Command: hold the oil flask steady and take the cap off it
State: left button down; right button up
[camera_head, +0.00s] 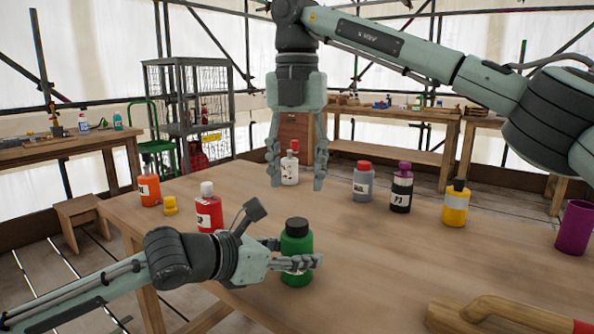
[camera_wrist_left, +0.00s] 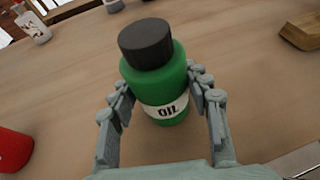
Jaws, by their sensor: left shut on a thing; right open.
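The oil flask (camera_head: 297,243) is a green bottle standing upright near the front of the wooden table. Its black cap (camera_head: 297,227) sits on top. In the left wrist view the flask (camera_wrist_left: 156,85) shows a white label reading OIL, and the dark cap (camera_wrist_left: 146,43) is on it. My left gripper (camera_head: 290,262) is shut on the flask's body, with fingers on both sides (camera_wrist_left: 163,105). My right gripper (camera_head: 296,180) is open and empty, pointing down above the table, higher than the flask and behind it in the head view.
A red bottle (camera_head: 209,212) stands left of the flask. Behind are a white bottle (camera_head: 289,168), a grey one (camera_head: 362,184), a black one (camera_head: 401,190) and a yellow one (camera_head: 455,207). A purple cup (camera_head: 574,228) and a wooden tool (camera_head: 490,314) are at right. The table's centre right is clear.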

aim_at(297, 222)
jog(key=m, duration=0.4)
jog(key=shift+m, duration=0.3)
jog(key=m, duration=0.3)
jog(key=shift+m, duration=0.4)
jog(key=shift+f, duration=4.05)
